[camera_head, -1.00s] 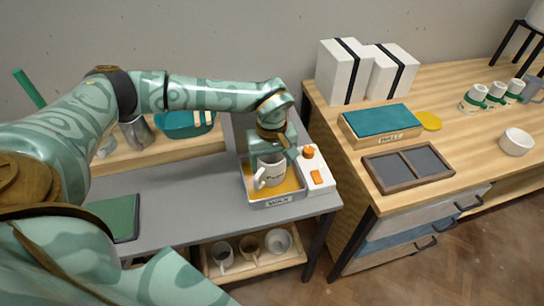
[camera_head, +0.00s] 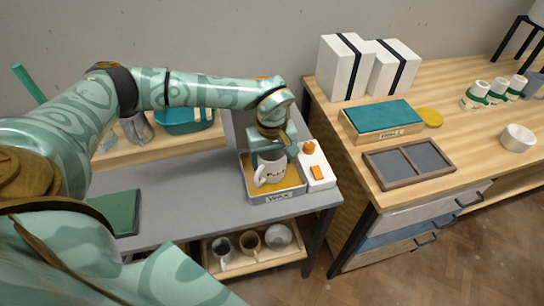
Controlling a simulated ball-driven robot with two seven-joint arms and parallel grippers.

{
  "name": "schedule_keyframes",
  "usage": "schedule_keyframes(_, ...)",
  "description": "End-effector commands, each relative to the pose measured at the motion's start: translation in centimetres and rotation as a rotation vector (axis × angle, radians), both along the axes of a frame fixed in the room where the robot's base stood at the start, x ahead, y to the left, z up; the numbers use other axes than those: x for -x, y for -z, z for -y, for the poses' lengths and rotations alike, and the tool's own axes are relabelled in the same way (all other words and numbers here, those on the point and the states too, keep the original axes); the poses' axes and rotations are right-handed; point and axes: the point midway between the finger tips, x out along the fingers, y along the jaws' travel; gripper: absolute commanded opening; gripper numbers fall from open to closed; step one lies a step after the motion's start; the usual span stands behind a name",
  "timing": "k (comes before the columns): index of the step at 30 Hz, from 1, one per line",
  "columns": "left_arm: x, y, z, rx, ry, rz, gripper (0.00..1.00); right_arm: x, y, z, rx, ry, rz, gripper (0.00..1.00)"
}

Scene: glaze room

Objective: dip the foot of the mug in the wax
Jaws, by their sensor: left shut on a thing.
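The white mug (camera_head: 270,172) is upright, with dark lettering on its side and its handle toward the front left. It is inside the outline of the wax tray (camera_head: 279,198), a grey tray labelled WAX with amber wax in it. Whether its foot touches the wax is hard to tell from this angle. My left gripper (camera_head: 270,151) comes down from above and is shut on the mug at its top; the fingertips are partly hidden. My right gripper is not in view.
A white control box (camera_head: 318,170) with orange knobs adjoins the tray's right side. A green mat (camera_head: 119,212) lies on the grey table's left. A lower shelf (camera_head: 257,258) holds several cups. The wooden counter at right carries a divided tray (camera_head: 409,162) and white boxes.

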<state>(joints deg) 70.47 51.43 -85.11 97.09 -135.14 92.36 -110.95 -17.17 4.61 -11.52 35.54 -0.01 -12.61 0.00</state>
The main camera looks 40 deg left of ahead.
Motion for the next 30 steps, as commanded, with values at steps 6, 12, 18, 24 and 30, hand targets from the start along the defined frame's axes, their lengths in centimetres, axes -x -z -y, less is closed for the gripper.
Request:
schedule_keyframes(6, 0.0, 0.3, 0.0, 0.001, 0.0, 0.001, 0.35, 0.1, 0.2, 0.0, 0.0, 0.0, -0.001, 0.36)
schedule_keyframes(12, 0.0, 0.7, 0.0, 0.001, 0.0, 0.001, 0.35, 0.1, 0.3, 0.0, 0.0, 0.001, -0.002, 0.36)
schedule_keyframes(18, 0.0, 1.0, 0.0, 0.0, 0.0, 0.0, 0.35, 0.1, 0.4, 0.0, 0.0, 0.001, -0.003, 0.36)
schedule_keyframes(24, 0.0, 1.1, 0.0, 0.0, 0.0, 0.0, 0.35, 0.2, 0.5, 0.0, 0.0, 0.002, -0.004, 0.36)
schedule_keyframes(30, 0.0, 1.1, 0.0, 0.001, 0.0, 0.001, 0.35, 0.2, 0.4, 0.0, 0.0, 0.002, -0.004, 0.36)
